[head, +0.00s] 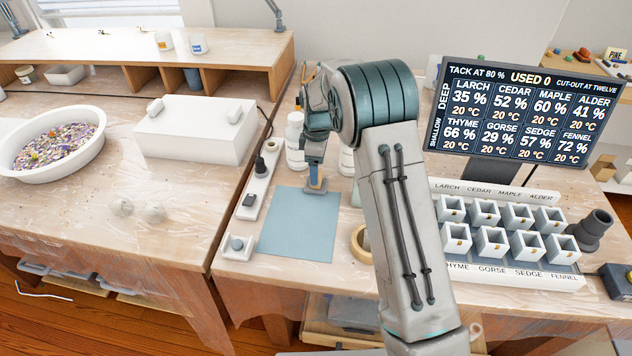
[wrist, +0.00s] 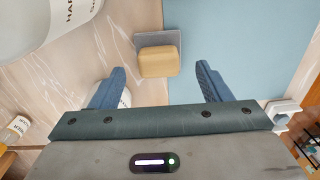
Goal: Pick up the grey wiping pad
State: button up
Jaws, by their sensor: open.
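A flat grey pad (wrist: 143,39) with a tan block (wrist: 159,61) on it lies at the edge of a light blue mat (wrist: 240,45) in the wrist view. In the head view the tan block (head: 316,186) shows at the back edge of the mat (head: 294,232), mostly below my gripper (head: 316,172). In the wrist view my gripper (wrist: 160,70) is open. Its two blue fingers stand to either side of the block, with gaps on both sides. Nothing is held. The gripper and arm hide part of the pad in the head view.
White bottles (head: 294,135) stand close behind and left of my gripper. A tape roll (head: 360,243) lies right of the mat. White switch boxes (head: 238,246) are at its left. Labelled white cups (head: 490,241) and a screen (head: 515,110) stand right. The mat is clear.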

jog(key=shift+a+f, duration=0.15)
jog(key=shift+f, duration=1.75)
jog(key=c, duration=1.1)
jog(key=shift+o, duration=0.2)
jog(key=shift+r, duration=0.1)
notch_tip(320, 180, up, 10)
jog(key=shift+f, duration=0.1)
jog(key=shift+o, duration=0.5)
